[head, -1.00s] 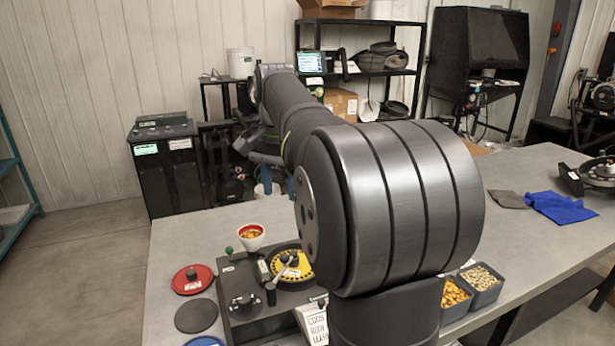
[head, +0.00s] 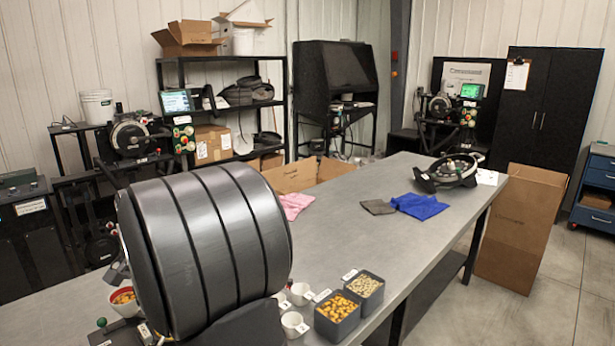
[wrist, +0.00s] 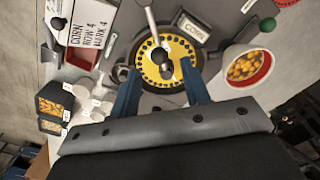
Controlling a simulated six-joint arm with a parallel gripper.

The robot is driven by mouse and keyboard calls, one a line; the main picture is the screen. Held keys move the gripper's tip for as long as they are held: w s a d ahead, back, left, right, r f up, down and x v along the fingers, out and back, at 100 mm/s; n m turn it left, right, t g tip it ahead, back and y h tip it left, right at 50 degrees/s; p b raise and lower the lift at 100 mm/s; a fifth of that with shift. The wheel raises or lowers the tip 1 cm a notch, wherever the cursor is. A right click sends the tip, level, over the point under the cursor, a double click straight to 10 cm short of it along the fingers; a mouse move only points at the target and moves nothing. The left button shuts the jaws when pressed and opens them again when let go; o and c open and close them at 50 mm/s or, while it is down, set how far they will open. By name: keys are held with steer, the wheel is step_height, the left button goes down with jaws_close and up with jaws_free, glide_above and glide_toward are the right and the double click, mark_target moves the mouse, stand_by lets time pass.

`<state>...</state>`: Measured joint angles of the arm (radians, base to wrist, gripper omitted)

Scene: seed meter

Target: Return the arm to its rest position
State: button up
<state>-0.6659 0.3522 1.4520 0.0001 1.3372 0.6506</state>
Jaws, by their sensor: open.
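In the wrist view my gripper (wrist: 159,68) is open, with two blue fingers spread apart and nothing between them. Beyond the fingers is the seed meter's yellow seed plate (wrist: 178,48), with dark holes around its rim and a dark knob at its centre. A grey lever (wrist: 151,20) reaches over the plate. A cup of orange seed (wrist: 243,67) is right of the fingers. In the head view my large dark arm joint covers the meter and my gripper; only the cup of orange seed (head: 123,297) and a green knob (head: 101,322) show beside it.
On the grey table (head: 345,215), two dark bins of orange seed (head: 337,314) and pale seed (head: 363,289) stand near the front edge beside white cups (head: 294,325). A blue cloth (head: 419,206) and another round device (head: 447,173) lie farther back. The table's middle is clear.

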steer(key=shift+f, duration=1.9)
steer(key=shift+r, duration=0.1)
step_height(320, 180, up, 17)
step_height(320, 180, down, 17)
steer(key=shift+f, duration=0.1)
steer(key=shift+d+m, duration=0.55)
steer(key=shift+m, duration=0.35)
steer(key=shift+o, duration=0.5)
